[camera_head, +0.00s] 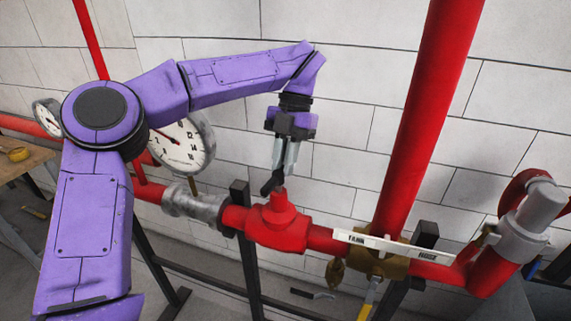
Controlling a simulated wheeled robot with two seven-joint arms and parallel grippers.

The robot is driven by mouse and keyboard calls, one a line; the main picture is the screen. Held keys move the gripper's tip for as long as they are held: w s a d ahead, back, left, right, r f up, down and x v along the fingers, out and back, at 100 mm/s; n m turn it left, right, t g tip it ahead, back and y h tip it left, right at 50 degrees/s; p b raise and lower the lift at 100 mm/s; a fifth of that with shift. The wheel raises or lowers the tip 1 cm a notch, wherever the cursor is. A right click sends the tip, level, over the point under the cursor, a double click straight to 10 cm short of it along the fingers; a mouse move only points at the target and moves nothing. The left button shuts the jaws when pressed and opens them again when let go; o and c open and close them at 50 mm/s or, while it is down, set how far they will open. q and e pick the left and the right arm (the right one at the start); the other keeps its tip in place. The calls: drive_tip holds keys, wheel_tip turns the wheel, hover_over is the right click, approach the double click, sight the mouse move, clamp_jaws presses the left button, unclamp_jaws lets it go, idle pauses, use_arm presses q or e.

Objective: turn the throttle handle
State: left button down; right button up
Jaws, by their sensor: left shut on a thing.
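The throttle handle (270,185) is a small dark lever on top of a red valve body (277,228) in the red pipe line, near the middle of the head view. My left gripper (279,172) reaches down from above on its purple arm. Its light grey fingers are shut on the dark handle, just above the red body. The fingers hide part of the handle. My right gripper is not in view.
A white lever plate (392,246) with lettering sits right of the valve on a brass fitting. A thick red pipe (425,110) rises behind it. A pressure gauge (182,146) stands to the left. Black stand legs (248,250) are below. A wooden table (22,168) is at far left.

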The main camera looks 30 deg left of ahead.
use_arm(q)
drive_tip(key=shift+a+f+n+h+b, duration=0.15)
drive_tip(key=shift+n+b, duration=0.1)
drive_tip(key=shift+n, duration=0.25)
drive_tip(key=shift+a+n+h+b, duration=0.15)
drive_tip(key=shift+n+b, duration=0.1)
drive_tip(key=shift+n, duration=0.25)
drive_tip(key=c, duration=1.1)
unclamp_jaws()
drive_tip(key=shift+w, duration=0.25)
drive_tip(key=shift+r, duration=0.3)
drive_tip(key=p+v, duration=0.6)
drive_tip(key=v, duration=0.4)
drive_tip(key=shift+w+a, duration=0.1)
drive_tip(key=shift+f, duration=0.1)
